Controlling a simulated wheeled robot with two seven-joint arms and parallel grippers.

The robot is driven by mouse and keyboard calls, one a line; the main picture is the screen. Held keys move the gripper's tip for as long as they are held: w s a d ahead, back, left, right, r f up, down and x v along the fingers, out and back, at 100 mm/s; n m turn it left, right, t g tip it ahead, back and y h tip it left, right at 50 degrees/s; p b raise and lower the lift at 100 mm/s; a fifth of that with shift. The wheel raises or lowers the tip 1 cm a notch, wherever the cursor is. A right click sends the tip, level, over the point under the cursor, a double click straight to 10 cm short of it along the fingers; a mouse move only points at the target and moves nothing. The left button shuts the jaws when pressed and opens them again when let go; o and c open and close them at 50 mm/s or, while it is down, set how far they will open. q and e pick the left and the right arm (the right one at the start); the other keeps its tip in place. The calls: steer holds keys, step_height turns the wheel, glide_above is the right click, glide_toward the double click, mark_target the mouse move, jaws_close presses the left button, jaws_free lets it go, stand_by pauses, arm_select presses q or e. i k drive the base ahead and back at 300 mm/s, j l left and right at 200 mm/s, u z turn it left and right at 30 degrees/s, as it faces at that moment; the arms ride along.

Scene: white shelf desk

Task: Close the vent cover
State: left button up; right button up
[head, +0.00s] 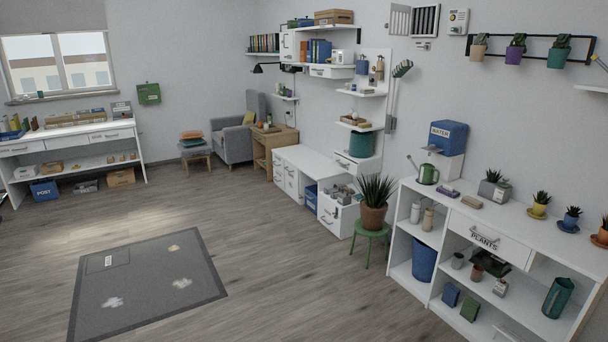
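A vent (425,21) is high on the right wall, near the top edge of the head view. It shows a dark opening with pale vertical bars in a white frame. A light slatted panel (399,20), which looks like its cover, stands just left of the opening and does not lie over it. The vent is small in the picture, so its hinge and any catch cannot be made out. Neither of my grippers is in view.
A white box marked PEST (458,22) hangs right of the vent. Below stand a white shelf desk (533,231) with pots, a blue WATER container (448,137) and a plant on a green stool (371,229). The wooden floor (290,270) is clear around a grey mat (145,285).

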mark_target(400, 9)
steer(key=i+j+u, duration=0.25)
steer(key=i, duration=0.6)
steer(key=i+u, duration=0.3)
steer(key=i, duration=2.25)
steer(key=i+j+z, duration=0.1)
steer(key=i+z, duration=0.3)
steer(key=i, duration=0.15)
steer(key=i+j+z, duration=0.35)
steer(key=i, duration=0.2)
steer(key=i+j+z, duration=0.25)
steer(key=i+z, duration=0.15)
steer(key=i+j+z, duration=0.45)
steer(key=z, duration=0.25)
steer(key=i+j+z, duration=0.1)
steer(key=j+z, duration=0.25)
steer(key=i+j+z, duration=0.1)
steer(key=j+z, duration=0.65)
steer(key=i+j, duration=0.05)
steer(key=j, duration=0.05)
